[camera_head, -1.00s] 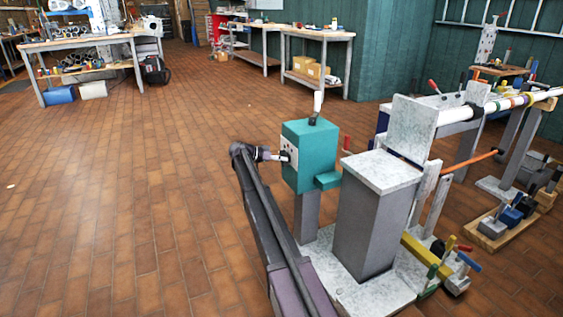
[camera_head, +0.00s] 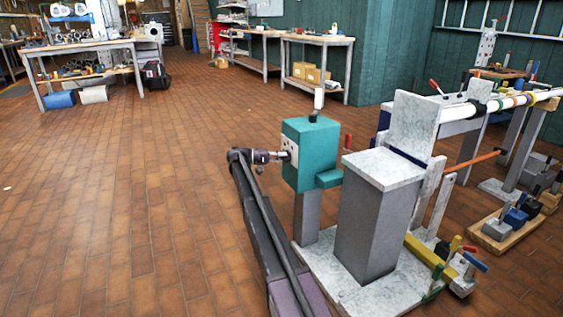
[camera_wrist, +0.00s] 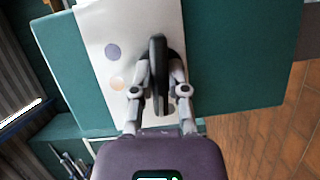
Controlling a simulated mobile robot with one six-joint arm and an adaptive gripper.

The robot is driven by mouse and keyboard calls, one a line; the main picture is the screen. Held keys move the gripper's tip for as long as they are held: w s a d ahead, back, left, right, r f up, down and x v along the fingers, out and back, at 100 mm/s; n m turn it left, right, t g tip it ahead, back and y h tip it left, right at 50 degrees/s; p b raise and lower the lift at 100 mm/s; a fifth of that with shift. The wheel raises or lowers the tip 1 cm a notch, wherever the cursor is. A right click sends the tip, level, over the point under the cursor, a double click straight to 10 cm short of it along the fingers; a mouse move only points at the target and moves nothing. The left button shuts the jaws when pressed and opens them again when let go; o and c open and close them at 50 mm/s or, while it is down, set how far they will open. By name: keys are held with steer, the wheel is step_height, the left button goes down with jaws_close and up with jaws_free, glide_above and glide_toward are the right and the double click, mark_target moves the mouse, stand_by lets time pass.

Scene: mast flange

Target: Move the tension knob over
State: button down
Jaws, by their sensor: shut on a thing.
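The tension knob (camera_wrist: 158,62) is a dark, upright, narrow bar standing out from a pale panel (camera_wrist: 105,45) on a teal box (camera_wrist: 235,60). In the wrist view my gripper (camera_wrist: 159,80) has one finger on each side of the knob and is shut on it. In the head view the teal box (camera_head: 325,143) stands on a grey post, and my gripper (camera_head: 284,156) reaches its panel (camera_head: 290,149) from the left. The knob is hidden or too small to tell there.
A grey pedestal with a pale top (camera_head: 384,168) stands right of the teal box on a pale base plate (camera_head: 335,262). A white mast (camera_head: 505,104) lies on supports at the right. Clamps (camera_head: 455,262) sit low at the right. Brick floor (camera_head: 130,200) is clear at left.

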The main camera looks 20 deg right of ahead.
steer(key=shift+d+n+h+b, duration=0.1)
steer(key=shift+n+h+b, duration=0.2)
steer(key=shift+n, duration=0.3)
steer(key=c, duration=0.6)
jaws_free()
steer(key=shift+c, duration=0.2)
steer(key=v, duration=1.2)
